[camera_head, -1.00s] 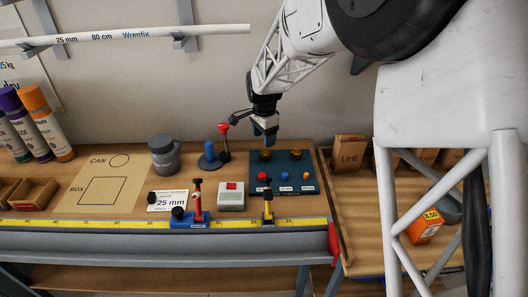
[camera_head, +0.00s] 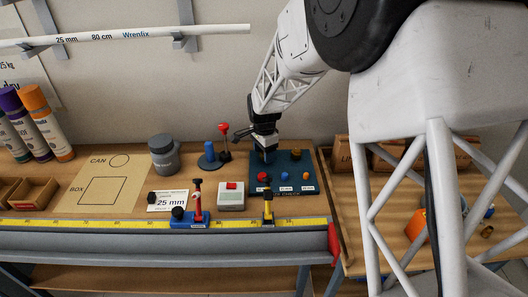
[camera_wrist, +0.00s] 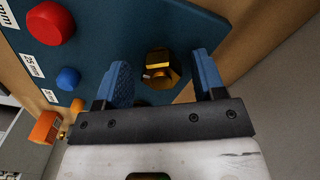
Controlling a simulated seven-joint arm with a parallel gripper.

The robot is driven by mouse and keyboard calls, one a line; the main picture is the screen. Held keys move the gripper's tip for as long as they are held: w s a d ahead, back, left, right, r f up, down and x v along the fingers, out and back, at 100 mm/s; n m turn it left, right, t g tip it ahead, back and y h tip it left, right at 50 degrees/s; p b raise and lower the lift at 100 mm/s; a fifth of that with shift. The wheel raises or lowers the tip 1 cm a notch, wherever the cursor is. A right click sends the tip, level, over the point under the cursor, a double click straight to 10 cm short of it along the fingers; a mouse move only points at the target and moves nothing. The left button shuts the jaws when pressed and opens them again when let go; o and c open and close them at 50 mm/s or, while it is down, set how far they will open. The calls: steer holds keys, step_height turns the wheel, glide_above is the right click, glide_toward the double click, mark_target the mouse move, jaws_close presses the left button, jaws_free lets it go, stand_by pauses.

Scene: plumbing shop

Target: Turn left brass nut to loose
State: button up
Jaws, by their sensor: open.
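The left brass nut (camera_wrist: 158,68) shows in the wrist view on the dark blue board (camera_wrist: 110,45). My gripper (camera_wrist: 161,62) is open, with one blue finger on each side of the nut and visible gaps between. In the head view my gripper (camera_head: 266,154) is low over the back left of the board (camera_head: 302,168), and it hides the left nut. The right brass nut (camera_head: 296,154) stands clear at the back of the board. In the wrist view the area behind my gripper's body is hidden.
A red knob (camera_head: 262,177), a blue knob (camera_head: 284,176) and an orange knob (camera_head: 305,176) line the board's front. A red-topped lever (camera_head: 224,128) and a blue post (camera_head: 209,150) stand to the left.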

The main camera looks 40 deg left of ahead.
steer(key=c, duration=0.9)
